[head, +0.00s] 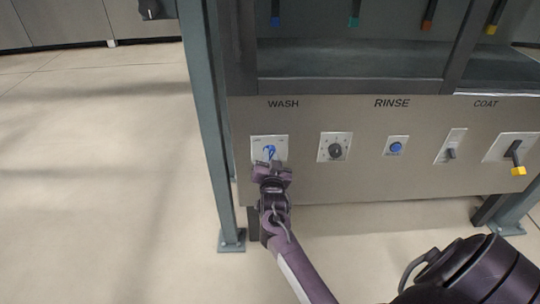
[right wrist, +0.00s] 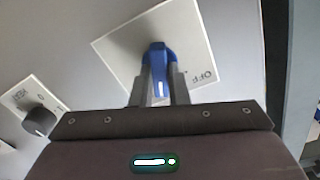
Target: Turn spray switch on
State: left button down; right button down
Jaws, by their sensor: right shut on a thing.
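The spray switch is a blue rotary knob (head: 269,150) on a white square plate (head: 284,143) under the WASH label. In the right wrist view the blue knob (right wrist: 159,54) carries a white mark, and its white plate (right wrist: 117,47) shows the word OFF at the lower right. My right gripper (head: 270,163) is at the knob from below. In the right wrist view the fingers of my right gripper (right wrist: 162,88) are shut on the knob's two sides and hide part of it. My left gripper is not in view.
Right of the switch are a dark dial (head: 335,150), a blue button (head: 396,147), a small dark lever (head: 450,154) and a yellow-tipped lever (head: 518,169). A blue-grey post (head: 207,120) stands left of the panel. The floor further left is clear.

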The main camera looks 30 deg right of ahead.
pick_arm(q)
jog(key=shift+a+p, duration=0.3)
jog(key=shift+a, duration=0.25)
pick_arm(e)
jog(key=shift+m, duration=2.4)
jog(key=c, duration=1.4)
grip_release()
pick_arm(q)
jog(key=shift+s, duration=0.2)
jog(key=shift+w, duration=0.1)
